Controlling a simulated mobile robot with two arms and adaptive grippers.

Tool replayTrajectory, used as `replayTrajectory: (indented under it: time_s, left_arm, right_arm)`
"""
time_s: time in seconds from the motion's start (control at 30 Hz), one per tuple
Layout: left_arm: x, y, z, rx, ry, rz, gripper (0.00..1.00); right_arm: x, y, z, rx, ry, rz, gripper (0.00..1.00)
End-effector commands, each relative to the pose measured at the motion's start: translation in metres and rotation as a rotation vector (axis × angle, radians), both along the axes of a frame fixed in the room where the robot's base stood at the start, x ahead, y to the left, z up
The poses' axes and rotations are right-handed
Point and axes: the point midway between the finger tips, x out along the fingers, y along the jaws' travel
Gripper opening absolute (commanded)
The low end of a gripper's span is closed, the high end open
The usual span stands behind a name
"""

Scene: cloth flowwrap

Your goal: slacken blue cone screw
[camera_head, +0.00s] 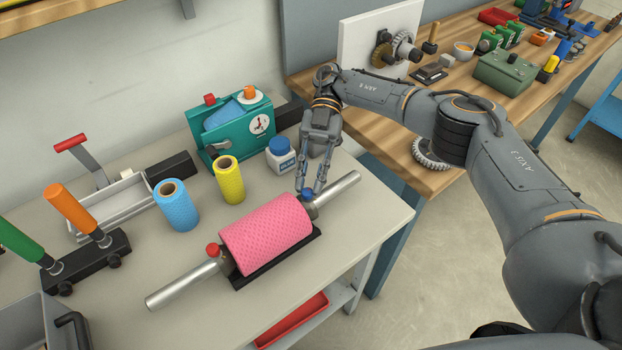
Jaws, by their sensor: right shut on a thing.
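A pink roll (266,233) sits on a metal shaft (184,285) over a black base at the front of the grey table. The blue cone screw (307,196) is at the shaft's right end, beside the roll, partly hidden by my fingers. A red cone screw (212,250) is at the left end of the roll. My right gripper (309,189) reaches down from above and is shut on the blue cone screw. My left gripper is out of view.
Blue (176,207) and yellow (229,180) rolls and a blue-capped jar (281,156) stand behind the pink roll. A teal machine (232,130) is farther back. Orange and green levers (76,215) stand at left. A wooden bench (440,180) with parts is at right.

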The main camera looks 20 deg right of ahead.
Motion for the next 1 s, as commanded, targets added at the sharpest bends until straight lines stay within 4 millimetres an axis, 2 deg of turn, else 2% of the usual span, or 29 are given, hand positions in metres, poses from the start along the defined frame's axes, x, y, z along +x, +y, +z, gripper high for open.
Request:
replayTrajectory:
  time_s: [0.27,0.3,0.4,0.77,0.87,1.0]
  left_arm:
    - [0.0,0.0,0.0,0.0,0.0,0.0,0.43]
    - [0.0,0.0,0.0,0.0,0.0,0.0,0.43]
    - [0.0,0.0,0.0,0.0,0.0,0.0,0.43]
    - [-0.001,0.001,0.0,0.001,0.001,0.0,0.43]
    - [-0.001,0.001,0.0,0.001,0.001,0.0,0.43]
    - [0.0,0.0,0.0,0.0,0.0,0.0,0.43]
  right_arm:
    - [0.0,0.0,0.0,0.001,0.001,0.001,0.0]
    - [0.0,0.0,0.0,0.001,0.001,0.001,0.24]
    - [0.0,0.0,0.0,0.001,0.001,0.001,0.43]
    - [0.0,0.0,0.004,0.001,0.0,0.0,0.43]
    - [0.0,0.0,0.016,0.003,-0.003,0.002,0.43]
    - [0.0,0.0,0.043,0.0,-0.005,0.002,0.43]
